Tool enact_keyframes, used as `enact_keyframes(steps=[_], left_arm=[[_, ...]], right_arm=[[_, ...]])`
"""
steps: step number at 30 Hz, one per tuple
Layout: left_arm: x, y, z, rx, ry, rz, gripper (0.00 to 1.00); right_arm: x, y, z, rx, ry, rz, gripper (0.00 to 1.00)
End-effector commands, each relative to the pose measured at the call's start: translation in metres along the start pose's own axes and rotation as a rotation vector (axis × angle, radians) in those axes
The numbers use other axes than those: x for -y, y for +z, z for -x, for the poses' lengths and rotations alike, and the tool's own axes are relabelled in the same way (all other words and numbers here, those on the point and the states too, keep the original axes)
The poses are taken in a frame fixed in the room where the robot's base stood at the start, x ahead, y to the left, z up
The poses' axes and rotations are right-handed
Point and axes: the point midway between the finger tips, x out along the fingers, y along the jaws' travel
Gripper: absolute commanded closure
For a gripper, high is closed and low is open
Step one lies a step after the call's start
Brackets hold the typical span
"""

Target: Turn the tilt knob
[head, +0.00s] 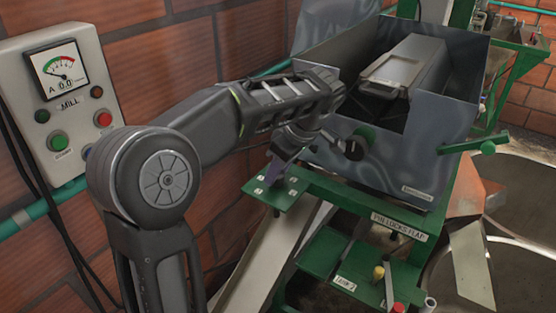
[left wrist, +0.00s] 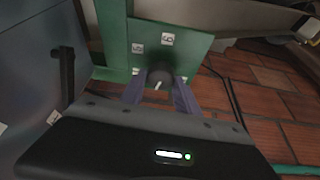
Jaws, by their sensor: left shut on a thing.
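The tilt knob (left wrist: 160,75) is a dark round knob with a white pointer mark, on a green plate (left wrist: 190,48) with small number labels, in the left wrist view. My left gripper (left wrist: 160,94) has its two purple-grey fingers on either side of the knob and is shut on it. In the head view the same green plate (head: 290,197) juts out from the front left of the grey machine, and my left gripper (head: 277,172) comes down onto it from above. The gripper hides the knob there. My right gripper is not in view.
A grey control box (head: 57,105) with a dial and buttons hangs on the brick wall at left. The grey machine (head: 400,165) has a black round handle (head: 354,149) and a green lever (head: 480,147). A green shelf with small levers (head: 378,272) sits below.

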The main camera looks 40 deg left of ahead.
Motion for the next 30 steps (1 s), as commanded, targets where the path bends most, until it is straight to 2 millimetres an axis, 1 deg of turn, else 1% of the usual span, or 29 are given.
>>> enact_keyframes(steps=[1, 7, 23, 24, 30], left_arm=[[-0.0009, 0.0004, 0.0035, 0.000, -0.011, 0.022, 1.00], [-0.0009, 0.0009, 0.0007, 0.002, -0.042, 0.099, 1.00], [-0.0006, 0.0015, -0.0016, 0.004, -0.054, 0.127, 1.00], [-0.0006, 0.0015, -0.0017, 0.004, -0.054, 0.127, 0.60], [-0.0007, 0.0009, -0.0013, 0.003, -0.053, 0.127, 0.43]], right_arm=[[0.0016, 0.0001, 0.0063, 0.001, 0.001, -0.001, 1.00], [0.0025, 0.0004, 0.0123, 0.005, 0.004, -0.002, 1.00], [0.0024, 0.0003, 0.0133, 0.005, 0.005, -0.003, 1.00], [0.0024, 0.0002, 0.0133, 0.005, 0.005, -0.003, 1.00], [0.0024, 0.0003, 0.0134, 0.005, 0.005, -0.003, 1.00]])
